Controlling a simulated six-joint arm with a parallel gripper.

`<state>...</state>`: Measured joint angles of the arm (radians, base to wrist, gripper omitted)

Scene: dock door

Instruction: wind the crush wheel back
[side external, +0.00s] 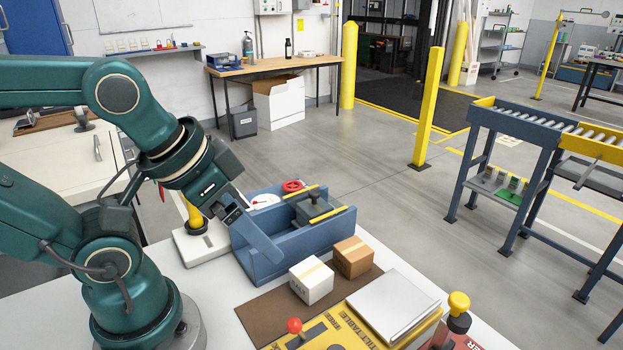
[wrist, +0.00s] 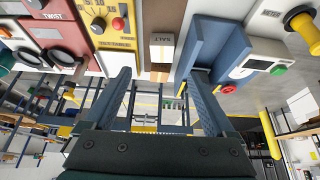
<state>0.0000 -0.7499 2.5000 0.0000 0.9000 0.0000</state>
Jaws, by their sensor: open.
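The red wheel (side external: 292,186), which I take as the crush wheel, sits at the far end of a blue trough-shaped machine (side external: 290,238). A small red round part (wrist: 229,89) beside the blue machine (wrist: 214,38) in the wrist view may be the same wheel. A dark block (side external: 313,210) with yellow strips lies inside the machine. My gripper (side external: 252,230) is over the near left side of the machine, short of the wheel. In the wrist view its two fingers (wrist: 161,74) are spread with nothing held; whether they touch the machine is unclear.
A white carton (side external: 311,283) and a brown carton (side external: 353,258) stand right of the machine. A yellow panel (side external: 330,330) with a red knob is in front. A white device with a yellow post (side external: 195,218) stands left. A roller conveyor (side external: 530,125) is beyond the table.

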